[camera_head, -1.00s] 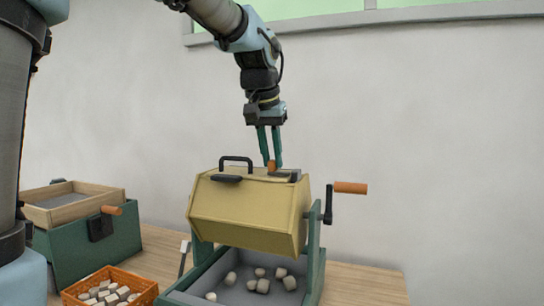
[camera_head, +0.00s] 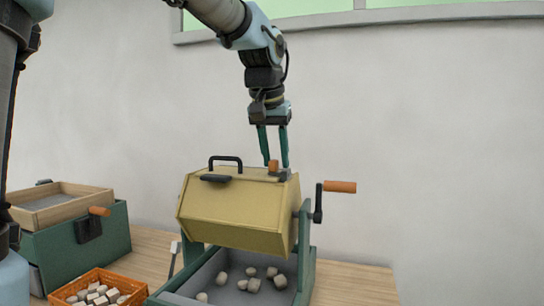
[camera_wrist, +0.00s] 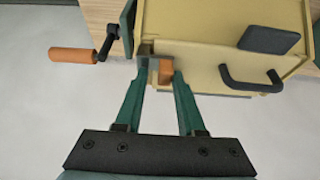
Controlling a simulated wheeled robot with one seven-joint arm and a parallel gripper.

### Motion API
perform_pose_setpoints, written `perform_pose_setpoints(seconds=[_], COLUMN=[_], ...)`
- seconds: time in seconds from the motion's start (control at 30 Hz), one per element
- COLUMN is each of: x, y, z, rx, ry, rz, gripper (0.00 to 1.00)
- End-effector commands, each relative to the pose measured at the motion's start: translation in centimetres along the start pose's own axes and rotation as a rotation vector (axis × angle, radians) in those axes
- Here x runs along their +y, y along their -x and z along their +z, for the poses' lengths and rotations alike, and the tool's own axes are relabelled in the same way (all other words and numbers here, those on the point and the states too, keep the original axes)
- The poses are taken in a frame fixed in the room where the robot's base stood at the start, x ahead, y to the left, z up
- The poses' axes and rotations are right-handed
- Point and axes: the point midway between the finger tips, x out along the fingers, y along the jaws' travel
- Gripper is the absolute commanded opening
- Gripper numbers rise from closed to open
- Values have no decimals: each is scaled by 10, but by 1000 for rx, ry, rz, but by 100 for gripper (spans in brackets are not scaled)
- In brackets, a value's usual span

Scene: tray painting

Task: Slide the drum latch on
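The tan drum (camera_head: 235,210) hangs in a green stand. Its latch has an orange knob (camera_head: 273,165) on the upper edge, close beside a dark grey block (camera_head: 285,174) near the drum's right end. The knob also shows in the wrist view (camera_wrist: 166,72), with a grey bar beside it. My gripper (camera_head: 274,164) points down over the latch with its two green fingers apart. In the wrist view, the fingertips (camera_wrist: 160,74) are either side of the knob, the right one very near it and the left one with a gap. Whether either touches is unclear.
A black handle (camera_head: 226,160) stands up on the drum's lid. A crank with an orange grip (camera_head: 340,187) sticks out right. A grey tray (camera_head: 210,272) with several pale stones lies below. An orange basket (camera_head: 125,282) and a green box (camera_head: 85,245) stand left.

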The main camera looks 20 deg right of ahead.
Motion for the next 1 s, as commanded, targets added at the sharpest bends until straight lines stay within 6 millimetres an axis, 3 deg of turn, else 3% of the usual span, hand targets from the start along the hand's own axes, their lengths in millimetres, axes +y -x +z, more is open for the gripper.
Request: perform_pose_setpoints(seconds=[0.13, 0.47, 1.0], x=[-1, -2, -1], y=[0, 6, 96], z=[0, -1, 0], rx=[0, 3, 2], ry=[0, 1, 0], rz=[-1, -2, -1], gripper=[52, 52, 52])
